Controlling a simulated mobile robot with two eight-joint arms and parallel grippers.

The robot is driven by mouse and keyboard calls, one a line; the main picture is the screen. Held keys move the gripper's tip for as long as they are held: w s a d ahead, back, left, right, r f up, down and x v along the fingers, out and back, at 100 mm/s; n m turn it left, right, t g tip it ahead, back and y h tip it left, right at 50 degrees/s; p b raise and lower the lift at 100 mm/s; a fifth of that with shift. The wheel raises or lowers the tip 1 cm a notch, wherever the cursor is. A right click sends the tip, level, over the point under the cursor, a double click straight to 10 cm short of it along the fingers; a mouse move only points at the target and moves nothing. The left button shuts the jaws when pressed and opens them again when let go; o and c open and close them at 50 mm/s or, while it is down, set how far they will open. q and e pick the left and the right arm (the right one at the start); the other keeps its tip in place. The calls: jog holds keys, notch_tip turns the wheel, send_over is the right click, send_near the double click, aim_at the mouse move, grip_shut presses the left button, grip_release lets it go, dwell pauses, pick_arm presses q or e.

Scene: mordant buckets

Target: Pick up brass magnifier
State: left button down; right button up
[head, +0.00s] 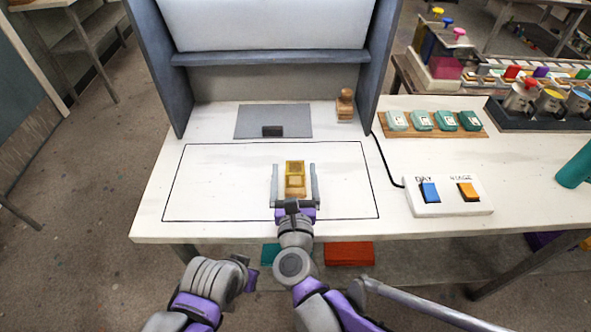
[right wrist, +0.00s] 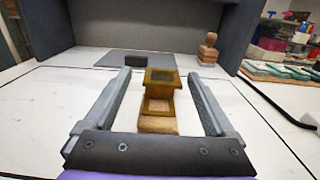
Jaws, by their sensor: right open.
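The brass magnifier (head: 295,168) is a small yellow-brown folding frame standing inside the black outline on the white table. In the right wrist view the magnifier (right wrist: 160,78) shows a dark window in its top frame and a lighter tan part low in front. My right gripper (head: 294,172) is open, with one finger on each side of the magnifier and a visible gap to both. In the right wrist view the fingers (right wrist: 159,76) reach along both sides of it. My left gripper (head: 248,272) is low in front of the table edge; its jaws are not clear.
A grey plate (head: 252,121) with a dark block (head: 272,131) lies behind the outline. A wooden stamp (head: 345,105) stands at the back right. A switch box (head: 447,196) with blue and orange buttons is on the right. The outlined area around the magnifier is clear.

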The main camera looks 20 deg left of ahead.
jog(key=x, duration=0.5)
jog(key=shift+w, duration=0.35)
grip_shut()
